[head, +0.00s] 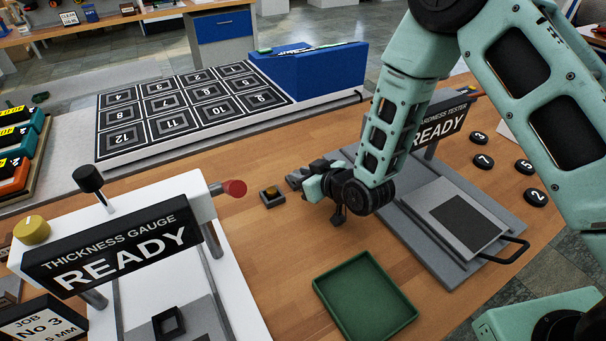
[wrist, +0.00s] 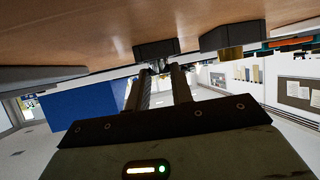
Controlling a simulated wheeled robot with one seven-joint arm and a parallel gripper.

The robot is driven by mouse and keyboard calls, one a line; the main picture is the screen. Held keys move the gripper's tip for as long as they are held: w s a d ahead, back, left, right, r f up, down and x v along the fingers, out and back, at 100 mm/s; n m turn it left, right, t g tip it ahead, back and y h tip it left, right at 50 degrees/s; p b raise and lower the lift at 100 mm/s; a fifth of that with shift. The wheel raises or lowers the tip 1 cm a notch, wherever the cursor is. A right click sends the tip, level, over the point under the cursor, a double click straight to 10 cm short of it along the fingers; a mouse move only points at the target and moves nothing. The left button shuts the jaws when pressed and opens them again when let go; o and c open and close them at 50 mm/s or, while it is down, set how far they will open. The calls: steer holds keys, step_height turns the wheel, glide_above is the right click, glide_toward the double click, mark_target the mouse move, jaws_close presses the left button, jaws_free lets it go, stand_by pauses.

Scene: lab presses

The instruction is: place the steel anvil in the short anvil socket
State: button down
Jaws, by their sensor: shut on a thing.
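My gripper (head: 306,177) is low over the wooden bench in the head view, lying nearly level between the thickness gauge and the hardness tester. In the wrist view its two fingers (wrist: 164,82) are shut on a small greyish piece, the steel anvil (wrist: 160,66), at their tips. The anvil is mostly hidden by the fingers. A dark socket block (wrist: 155,48) is right by the fingertips; I cannot tell whether the anvil touches it. A second dark block (wrist: 222,36) stands beside it, and a dark block with a brass-coloured top (head: 271,196) shows in the head view. I cannot read which socket is short.
The thickness gauge (head: 120,250) stands at left, its red knob (head: 235,188) near the brass-topped block. The hardness tester (head: 450,220) is at right, under my arm. A green tray (head: 366,297) lies in front. A numbered mat (head: 180,105) and blue box (head: 310,72) are behind.

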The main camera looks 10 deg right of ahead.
steer(key=c, duration=1.2)
jaws_free()
steer(key=shift+c, duration=0.2)
steer(key=shift+r+p, duration=0.25)
steer(key=shift+p, duration=0.1)
steer(key=v, duration=1)
steer(key=shift+r+b, duration=0.1)
steer(key=shift+b, duration=0.2)
steer(key=shift+p+v, duration=0.75)
steer(key=shift+v, duration=0.1)
steer(key=s+r+g+h, duration=0.3)
steer(key=s+r+g, duration=0.2)
steer(key=s, duration=0.6)
steer(key=s+d+r+n+g+h, duration=0.1)
steer(key=s+r+g+h, duration=0.2)
steer(key=s+r+g, duration=0.2)
steer(key=s+r, duration=0.3)
steer(key=s, duration=0.4)
steer(key=shift+g+h, duration=0.3)
